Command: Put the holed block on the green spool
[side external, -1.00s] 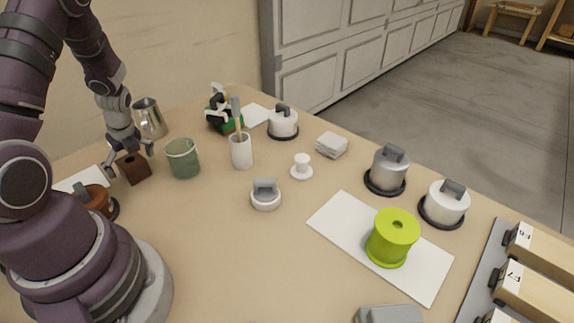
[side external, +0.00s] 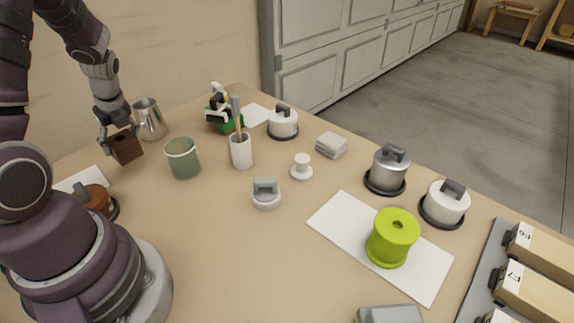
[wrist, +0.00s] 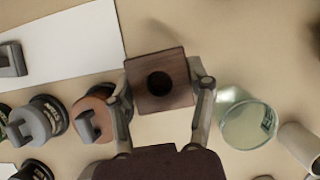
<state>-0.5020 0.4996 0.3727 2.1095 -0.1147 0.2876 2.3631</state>
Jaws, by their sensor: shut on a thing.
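The holed block (side external: 125,147) is a dark brown wooden cube with a round hole in its top. My gripper (side external: 120,138) is shut on it at the far left and holds it a little above the bench. In the wrist view the block (wrist: 160,80) sits between the two fingers of my gripper (wrist: 162,88), its hole facing the camera. The green spool (side external: 391,240) is bright lime, with a wide flange at its base, and stands upright on a white mat (side external: 333,215) at the right. It is far from my gripper.
A green cup (side external: 183,160), a white holder with sticks (side external: 241,152) and a metal pitcher (side external: 150,122) stand near my gripper. A small white spool (side external: 301,168), a grey-handled lid (side external: 266,195) and lidded pots (side external: 387,172) stand between there and the mat.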

